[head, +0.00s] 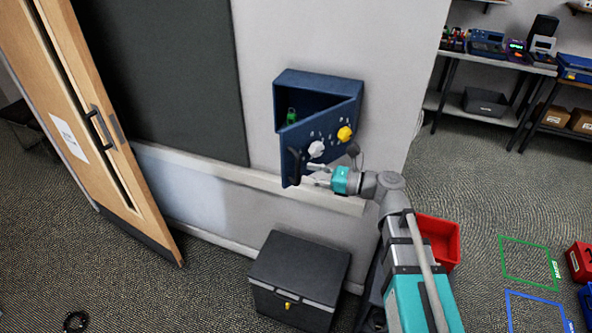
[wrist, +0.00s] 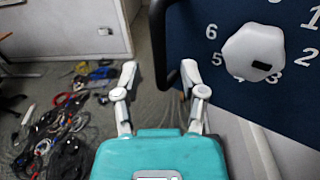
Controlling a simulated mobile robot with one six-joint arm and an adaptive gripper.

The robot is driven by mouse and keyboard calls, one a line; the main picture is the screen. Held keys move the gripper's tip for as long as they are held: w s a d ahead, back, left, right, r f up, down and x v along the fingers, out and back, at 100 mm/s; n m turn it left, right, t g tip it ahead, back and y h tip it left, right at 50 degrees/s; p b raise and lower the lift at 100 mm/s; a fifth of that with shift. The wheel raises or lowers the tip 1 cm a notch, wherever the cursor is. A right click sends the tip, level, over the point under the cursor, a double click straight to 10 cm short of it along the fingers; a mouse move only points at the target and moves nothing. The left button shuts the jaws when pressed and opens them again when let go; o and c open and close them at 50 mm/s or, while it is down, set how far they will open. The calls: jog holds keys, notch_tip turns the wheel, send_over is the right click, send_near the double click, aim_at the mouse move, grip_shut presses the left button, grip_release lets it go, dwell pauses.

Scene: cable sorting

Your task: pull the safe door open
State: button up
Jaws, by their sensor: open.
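The dark blue safe (head: 318,82) is mounted on the wall in the head view. Its door (head: 335,122) stands partly open, its left edge swung out from the box. A small green thing (head: 291,116) shows inside. The door carries a white dial (head: 316,149), a yellow dial (head: 344,133) and a dark handle (head: 295,165) near its free edge. My gripper (head: 318,175) is at the door's lower part by the handle. In the wrist view my gripper (wrist: 159,78) is open, and the black handle (wrist: 158,40) shows between its fingertips; I cannot tell whether they touch.
A dark grey chest (head: 300,275) stands on the floor below the safe. A red bin (head: 438,238) is beside my arm. A wooden door (head: 85,110) stands at left. The wrist view shows a heap of cables (wrist: 60,125) on the floor.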

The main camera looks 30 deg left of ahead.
aim_at(298, 181)
jog(key=shift+x, duration=1.8)
grip_shut()
jog(key=shift+a, duration=0.2)
jog(key=shift+d, duration=0.25)
